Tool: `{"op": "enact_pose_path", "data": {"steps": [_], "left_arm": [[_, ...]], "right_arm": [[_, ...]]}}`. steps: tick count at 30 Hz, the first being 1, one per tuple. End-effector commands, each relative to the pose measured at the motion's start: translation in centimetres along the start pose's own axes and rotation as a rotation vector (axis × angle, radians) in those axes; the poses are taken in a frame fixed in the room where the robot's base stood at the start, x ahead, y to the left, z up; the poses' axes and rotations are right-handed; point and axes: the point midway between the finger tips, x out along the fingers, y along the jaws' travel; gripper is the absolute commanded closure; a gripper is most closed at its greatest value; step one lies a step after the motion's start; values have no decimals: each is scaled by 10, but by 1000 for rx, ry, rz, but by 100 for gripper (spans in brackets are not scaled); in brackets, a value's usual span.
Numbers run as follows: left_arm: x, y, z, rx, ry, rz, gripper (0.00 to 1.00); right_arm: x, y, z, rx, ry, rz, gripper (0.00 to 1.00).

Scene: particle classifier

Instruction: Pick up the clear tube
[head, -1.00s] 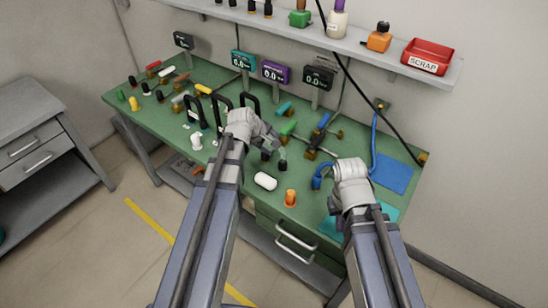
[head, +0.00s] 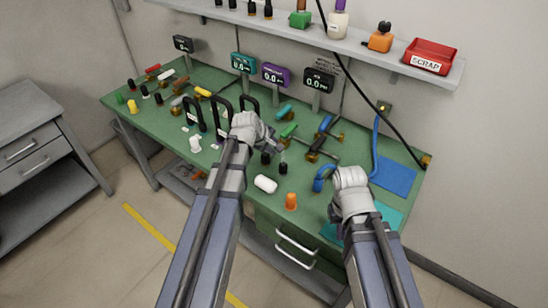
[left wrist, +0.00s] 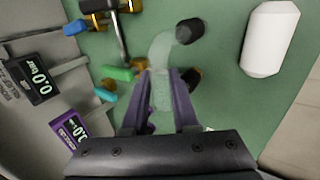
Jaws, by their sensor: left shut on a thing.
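The clear tube (left wrist: 160,50) is a curved, see-through piece with a dark cap (left wrist: 189,31) at its far end. In the left wrist view it runs down between the two purple fingers of my left gripper (left wrist: 160,76), which is shut on it. A second dark cap (left wrist: 191,79) shows just beside the right finger; whether it belongs to the tube I cannot tell. In the head view my left gripper (head: 277,147) is low over the bench. My right gripper (head: 338,208) is at the right, beside a blue curved piece (head: 321,180); its fingers are hard to see.
A white cylinder (head: 265,184) and an orange piece (head: 291,200) lie near the front edge of the green bench (head: 265,215). Black hoops (head: 221,118) stand left of my left gripper. Valves and fittings lie behind it. A blue mat (head: 394,178) lies at right.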

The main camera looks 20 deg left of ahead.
Motion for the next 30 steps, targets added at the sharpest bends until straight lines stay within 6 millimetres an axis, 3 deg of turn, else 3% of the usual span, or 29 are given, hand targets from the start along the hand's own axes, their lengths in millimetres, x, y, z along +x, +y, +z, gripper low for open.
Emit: {"op": "enact_pose_path", "data": {"steps": [20,30], "left_arm": [[-2,2,0,0,0,1,100],[-30,20,0,0,0,1,100]], "right_arm": [[-3,0,0,0,0,0,100],[-35,3,2,0,0,0,100]]}}
